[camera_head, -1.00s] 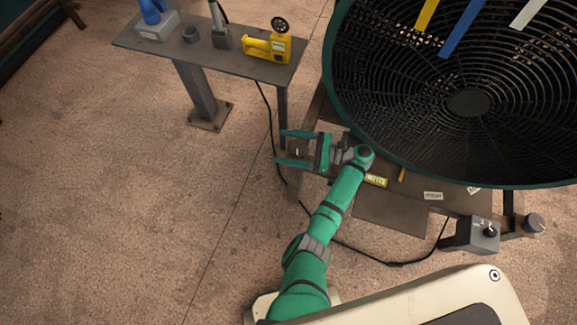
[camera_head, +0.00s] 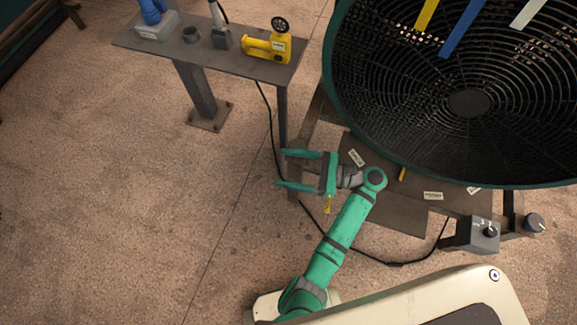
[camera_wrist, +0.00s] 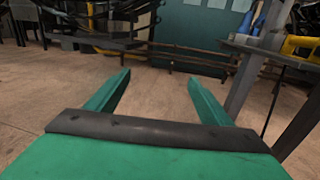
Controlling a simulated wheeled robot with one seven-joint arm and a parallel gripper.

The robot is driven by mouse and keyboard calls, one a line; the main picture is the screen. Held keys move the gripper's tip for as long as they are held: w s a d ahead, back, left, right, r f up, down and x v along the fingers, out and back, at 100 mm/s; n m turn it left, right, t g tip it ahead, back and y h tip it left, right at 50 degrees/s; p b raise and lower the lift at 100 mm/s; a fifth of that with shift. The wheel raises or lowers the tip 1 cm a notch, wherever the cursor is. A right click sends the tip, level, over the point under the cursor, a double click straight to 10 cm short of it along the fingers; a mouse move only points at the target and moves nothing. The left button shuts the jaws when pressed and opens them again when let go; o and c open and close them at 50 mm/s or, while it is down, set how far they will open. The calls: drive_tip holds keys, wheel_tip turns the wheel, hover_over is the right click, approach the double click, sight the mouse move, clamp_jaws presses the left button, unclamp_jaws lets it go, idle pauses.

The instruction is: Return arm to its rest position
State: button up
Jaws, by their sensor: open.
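My gripper (camera_head: 281,170) is at the end of my green arm, in the middle of the head view. Its two green fingers point left and stand apart, with nothing between them. It is over the floor, left of the big fan's base. In the wrist view the open fingers (camera_wrist: 155,92) point toward bare floor, with nothing held. My arm is bent at the elbow and reaches up from my base at the bottom of the head view.
A large black fan (camera_head: 465,100) with coloured ribbons stands at upper right, a control box (camera_head: 478,236) below it. A metal table (camera_head: 210,58) holds a yellow tool (camera_head: 268,45) and a blue item (camera_head: 151,12). A black cable (camera_head: 350,248) runs along the floor. Floor at left is clear.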

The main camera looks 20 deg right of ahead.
idle(0.4)
drive_tip(key=s+a+f+n+h, duration=0.15)
drive_tip(key=s+f+h, duration=0.3)
drive_tip(key=f, duration=0.45)
drive_tip(key=s+a+f+n+h, duration=0.1)
drive_tip(key=s+a+f+h, duration=0.25)
drive_tip(key=f+h, duration=0.45)
drive_tip(key=s+d+f+n+t+h, duration=0.1)
drive_tip(key=s+d+f+n, duration=0.1)
drive_tip(key=s+n, duration=0.35)
drive_tip(key=s+a+r+n+t+h, duration=0.1)
drive_tip(key=s+a+r+n+t, duration=0.1)
drive_tip(key=r+n, duration=0.3)
drive_tip(key=s+a+r+n+t+h, duration=0.1)
drive_tip(key=s+r+n, duration=0.3)
drive_tip(key=r, duration=0.8)
drive_tip(key=s+a+r+n+t+h, duration=0.1)
drive_tip(key=s+a+r+n+t, duration=0.2)
drive_tip(key=r+n, duration=0.3)
wheel_tip(320, 180, up, 3)
drive_tip(key=shift+s+a+f+t, duration=0.1)
drive_tip(key=shift+s+a+t, duration=0.3)
drive_tip(key=shift+t, duration=0.1)
